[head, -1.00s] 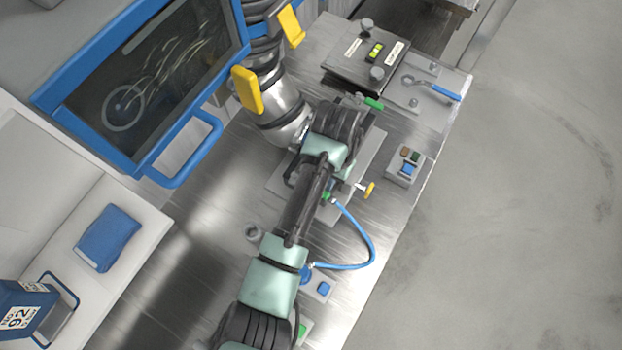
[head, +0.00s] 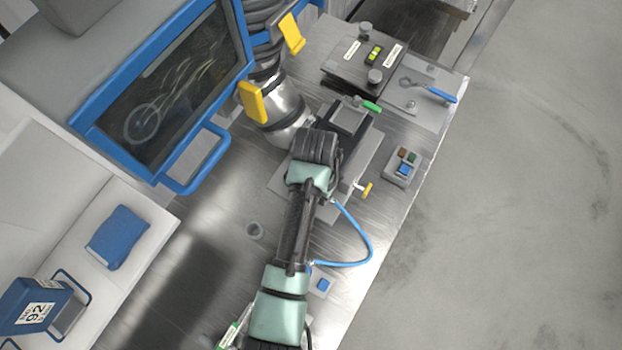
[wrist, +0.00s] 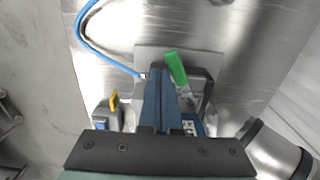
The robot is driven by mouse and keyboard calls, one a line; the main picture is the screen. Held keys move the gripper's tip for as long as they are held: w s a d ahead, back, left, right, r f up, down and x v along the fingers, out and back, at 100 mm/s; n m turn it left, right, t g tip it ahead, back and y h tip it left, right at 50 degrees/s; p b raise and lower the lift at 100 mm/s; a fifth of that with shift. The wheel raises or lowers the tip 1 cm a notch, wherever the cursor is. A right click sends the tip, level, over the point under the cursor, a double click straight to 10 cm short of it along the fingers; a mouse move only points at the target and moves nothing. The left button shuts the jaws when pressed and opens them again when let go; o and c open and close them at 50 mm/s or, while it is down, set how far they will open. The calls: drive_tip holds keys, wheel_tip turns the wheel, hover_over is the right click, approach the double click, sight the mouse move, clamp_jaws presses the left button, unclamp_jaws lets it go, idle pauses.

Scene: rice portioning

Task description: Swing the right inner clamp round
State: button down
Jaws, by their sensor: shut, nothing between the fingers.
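One clamp with a green handle (wrist: 175,68) shows in the wrist view, its handle tilted over a grey plate (wrist: 205,60). My gripper (wrist: 158,75) is shut and empty, its two dark fingers side by side just left of this handle. I cannot tell whether they touch it. In the head view another green handle (head: 371,107) sticks out right of a grey block at the fixture's far end. My arm covers my gripper and the nearer clamp there. I cannot tell which clamp is the right inner one.
A blue hose (head: 370,240) loops right of my arm. A yellow knob (head: 366,190) and a button box (head: 402,167) stand on the bench's right side. A blue-framed screen (head: 165,95) rises at left. A wrench (head: 430,90) lies at the far right.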

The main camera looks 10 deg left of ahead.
drive_tip(key=shift+s+a, duration=0.1)
drive_tip(key=shift+a, duration=0.1)
drive_tip(key=shift+s+a+p, duration=0.15)
drive_tip(key=shift+a+p, duration=0.05)
drive_tip(key=shift+a, duration=0.3)
drive_tip(key=shift+s+a+p, duration=0.15)
drive_tip(key=shift+a, duration=0.45)
drive_tip(key=shift+r, duration=0.1)
drive_tip(key=r+p, duration=0.1)
drive_tip(key=p, duration=0.1)
drive_tip(key=r+p, duration=0.2)
drive_tip(key=d+r+p, duration=0.1)
drive_tip(key=r+p, duration=0.1)
drive_tip(key=shift+s+r, duration=0.1)
drive_tip(key=shift+s, duration=0.05)
drive_tip(key=shift+d+r, duration=0.1)
drive_tip(key=shift+r, duration=0.7)
